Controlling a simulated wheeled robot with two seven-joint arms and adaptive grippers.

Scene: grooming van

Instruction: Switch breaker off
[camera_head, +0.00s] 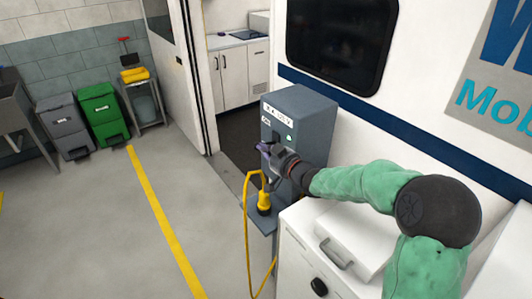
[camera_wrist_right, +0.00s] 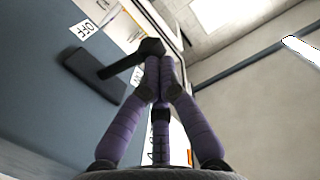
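The breaker box (camera_head: 310,118) is a grey pedestal by the van's doorway, with white labels and a small green light on its face. In the right wrist view its face carries a dark plate (camera_wrist_right: 92,76) with a black lever (camera_wrist_right: 124,65) ending in a thick knob. An OFF label (camera_wrist_right: 83,29) is on one side of the lever; another label, partly hidden, is on the other. My right gripper (camera_head: 263,149) is at the box's front. Its purple fingers (camera_wrist_right: 160,66) are together, tips right beside the knob; contact is unclear. My left gripper is out of view.
A yellow plug (camera_head: 264,202) with a hanging yellow cable is below my right gripper. A white cabinet (camera_head: 300,250) with a white case (camera_head: 345,240) stands under my right arm. Green and grey bins (camera_head: 103,115) are at the far left. The floor left of the box is clear.

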